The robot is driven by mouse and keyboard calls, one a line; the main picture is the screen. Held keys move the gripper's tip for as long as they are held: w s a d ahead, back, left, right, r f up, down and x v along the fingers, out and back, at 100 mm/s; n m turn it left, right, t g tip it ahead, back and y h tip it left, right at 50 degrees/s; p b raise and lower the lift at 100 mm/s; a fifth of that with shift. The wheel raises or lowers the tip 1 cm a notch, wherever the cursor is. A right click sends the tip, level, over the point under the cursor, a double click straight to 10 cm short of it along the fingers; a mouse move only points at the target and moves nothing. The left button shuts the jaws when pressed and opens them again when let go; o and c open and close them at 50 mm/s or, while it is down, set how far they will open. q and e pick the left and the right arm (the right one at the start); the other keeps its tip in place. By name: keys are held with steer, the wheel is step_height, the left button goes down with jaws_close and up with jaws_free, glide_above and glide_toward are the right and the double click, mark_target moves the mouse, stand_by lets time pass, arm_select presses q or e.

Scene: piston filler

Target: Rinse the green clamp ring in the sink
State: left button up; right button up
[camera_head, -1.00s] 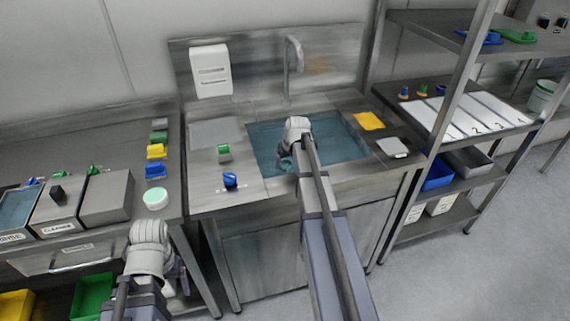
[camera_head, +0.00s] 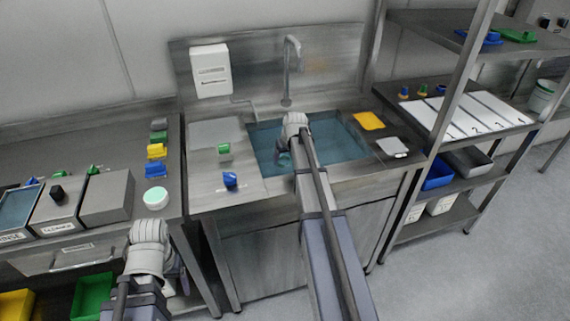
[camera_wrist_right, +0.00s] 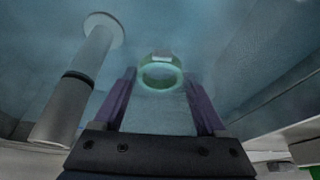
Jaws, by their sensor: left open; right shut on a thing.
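The sink (camera_head: 343,143) holds blue-green water. My right gripper (camera_head: 284,160) reaches down into the sink basin, partly hidden behind its own wrist. In the right wrist view the two purple fingers of my right gripper (camera_wrist_right: 162,100) are shut on the green clamp ring (camera_wrist_right: 160,73), which shows at their tips against a hazy blue background. I cannot tell how deep the ring sits. In the head view the ring is too small to make out. My left gripper (camera_head: 172,284) is open below the left counter's front edge, mostly hidden by its wrist.
A tap (camera_head: 289,70) rises behind the sink. A green-topped part (camera_head: 223,150) and a blue part (camera_head: 230,180) stand on the counter left of the basin. A yellow cloth (camera_head: 369,121) lies to the right. A shelf rack (camera_head: 455,110) stands close on the right.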

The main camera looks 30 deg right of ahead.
steer(key=shift+s, duration=0.1)
steer(key=shift+s+a, duration=0.15)
steer(key=shift+s, duration=0.4)
steer(key=shift+s+a, duration=0.15)
steer(key=shift+s, duration=0.4)
steer(key=shift+w, duration=0.2)
steer(key=shift+w+d, duration=0.15)
steer(key=shift+w, duration=0.3)
step_height(320, 180, up, 10)
steer(key=p, duration=1)
steer(key=shift+r, duration=0.1)
stand_by(1.1)
